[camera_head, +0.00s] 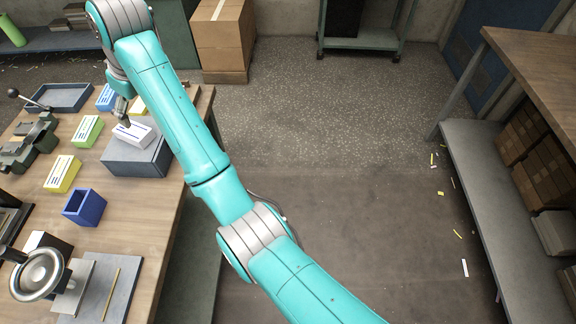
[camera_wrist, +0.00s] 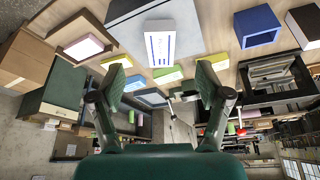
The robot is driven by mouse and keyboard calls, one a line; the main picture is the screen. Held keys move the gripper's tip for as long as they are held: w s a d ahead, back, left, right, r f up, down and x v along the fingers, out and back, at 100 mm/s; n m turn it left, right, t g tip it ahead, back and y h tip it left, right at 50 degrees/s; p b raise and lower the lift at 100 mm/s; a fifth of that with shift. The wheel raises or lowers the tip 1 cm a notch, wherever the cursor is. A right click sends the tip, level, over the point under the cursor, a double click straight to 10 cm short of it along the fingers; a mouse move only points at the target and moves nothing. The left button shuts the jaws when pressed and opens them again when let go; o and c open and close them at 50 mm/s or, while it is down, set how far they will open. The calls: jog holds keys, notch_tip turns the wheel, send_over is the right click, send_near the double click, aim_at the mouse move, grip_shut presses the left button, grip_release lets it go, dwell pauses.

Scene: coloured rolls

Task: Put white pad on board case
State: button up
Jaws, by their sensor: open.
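The white pad (camera_head: 136,136), with dark blue print lines, rests on top of the grey board case (camera_head: 140,162) on the wooden table. My gripper (camera_head: 122,118) is just behind and above the pad, partly hidden by my arm. In the wrist view the white pad (camera_wrist: 160,47) and part of the grey case (camera_wrist: 122,12) show beyond the fingers. My gripper (camera_wrist: 162,84) has its two fingers wide apart with nothing between them. I cannot tell whether a fingertip touches the pad.
A green pad (camera_head: 87,131), a yellow pad (camera_head: 62,174) and a blue pad (camera_head: 106,97) lie nearby. An open blue box (camera_head: 84,208) stands in front of the case. A grey tray (camera_head: 62,97) and a handwheel device (camera_head: 38,274) are on the table. The floor to the right is mostly clear.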

jog(key=d+f+m+t, duration=0.1)
jog(key=d+f+m, duration=0.1)
jog(key=d+f, duration=0.65)
jog(key=d+f+m+t, duration=0.15)
jog(key=d+f, duration=0.25)
jog(key=f, duration=1)
jog(key=s+d+f+m+t, duration=0.2)
jog(key=s+d+f, duration=0.3)
jog(key=d+f, duration=0.25)
jog(key=s+d+f+m+t, duration=0.1)
jog(key=s+d+f+t, duration=0.1)
jog(key=s+d+f, duration=0.45)
jog(key=s+d+m+t+h, duration=0.2)
jog(key=s+d+m+t, duration=0.1)
jog(key=s+d, duration=1.35)
jog(key=s+d+r+m+t+h, duration=0.1)
jog(key=s+d+r, duration=0.2)
jog(key=s+r, duration=0.6)
jog(key=s+d+r+m+t+h, duration=0.1)
jog(key=s+d+r+m+t, duration=0.1)
jog(key=s+r, duration=0.6)
jog(key=shift+s+d+r, duration=0.35)
jog(key=shift+s+d, duration=0.05)
jog(key=shift+s, duration=0.35)
